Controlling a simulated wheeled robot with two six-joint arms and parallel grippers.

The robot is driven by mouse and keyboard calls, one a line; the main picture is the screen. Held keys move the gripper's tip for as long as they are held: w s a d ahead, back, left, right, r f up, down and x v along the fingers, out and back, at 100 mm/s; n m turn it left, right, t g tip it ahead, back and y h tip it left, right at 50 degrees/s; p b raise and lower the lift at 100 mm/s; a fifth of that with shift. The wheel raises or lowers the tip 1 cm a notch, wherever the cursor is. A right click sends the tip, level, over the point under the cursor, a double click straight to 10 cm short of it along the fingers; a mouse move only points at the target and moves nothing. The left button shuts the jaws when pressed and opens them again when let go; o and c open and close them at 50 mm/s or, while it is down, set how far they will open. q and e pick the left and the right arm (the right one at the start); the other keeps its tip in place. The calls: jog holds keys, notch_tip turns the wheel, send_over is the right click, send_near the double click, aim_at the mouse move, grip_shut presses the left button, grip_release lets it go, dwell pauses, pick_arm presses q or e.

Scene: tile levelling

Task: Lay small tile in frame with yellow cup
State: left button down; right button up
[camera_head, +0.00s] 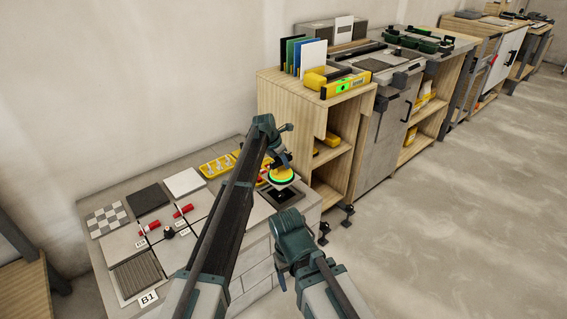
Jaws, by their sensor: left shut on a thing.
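My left gripper (280,160) is shut on the yellow cup (281,174), a round suction cup with a green rim. It holds the cup over the right end of the low tiled bench. A pale edge, which looks like the small tile (297,180), shows just under the cup; most of it is hidden. The dark square frame (282,196) is on the bench top right below, with a small dark recess. I cannot tell whether the tile touches the frame. My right gripper (285,272) is low in front of the bench; its fingers are too unclear to read.
The bench also bears a black tile (148,198), a white tile (184,182), a checkered tile (108,219), a ribbed tile (138,273), red-handled tools (183,211) and a yellow tray (219,166). A wooden cabinet (343,120) stands close at right. Open floor (450,220) lies beyond.

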aim_at(283, 169)
pick_arm(q)
jog(key=shift+f+b, duration=1.6)
jog(key=shift+f, duration=0.1)
jog(key=shift+f+b, duration=0.3)
jog(key=shift+f, duration=0.1)
jog(key=shift+f+b, duration=0.4)
jog(key=shift+b, duration=0.1)
jog(key=shift+f+b, duration=2)
dwell(0.4)
jog(key=c, duration=0.6)
grip_release()
